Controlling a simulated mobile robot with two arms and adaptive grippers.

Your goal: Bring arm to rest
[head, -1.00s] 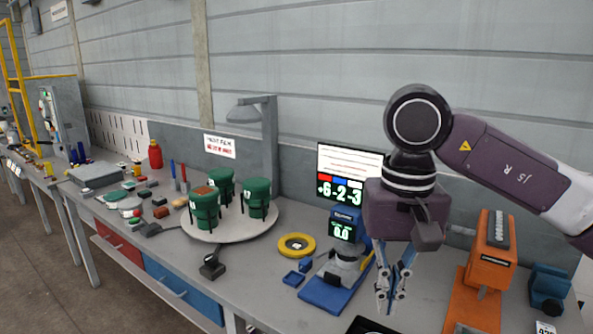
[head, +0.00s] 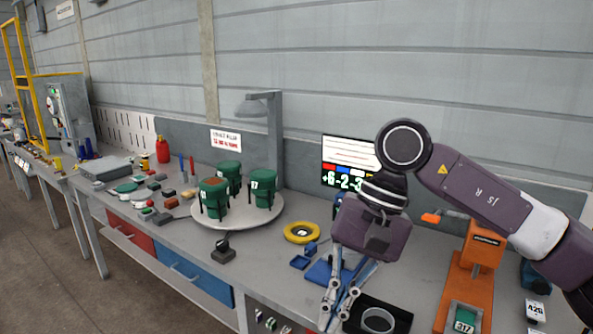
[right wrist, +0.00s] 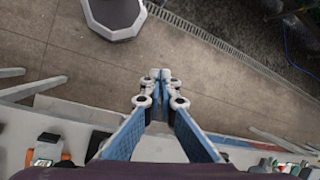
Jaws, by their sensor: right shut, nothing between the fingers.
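My right gripper (head: 332,318) hangs pointing down over the front part of the bench (head: 270,275), beside the black tray. Its fingers are together and hold nothing. In the right wrist view its closed fingertips (right wrist: 161,76) show over the concrete floor (right wrist: 80,70), past the bench edge. My right arm comes in from the right and hides most of the blue device and part of the screen (head: 345,155) behind it. My left gripper is not in view.
A round turntable (head: 240,217) bears green containers. A yellow ring (head: 302,232) lies right of it. A black tray with a ring (head: 408,322) and an orange stand (head: 455,285) are close on the right. A lamp post (head: 275,140) stands behind.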

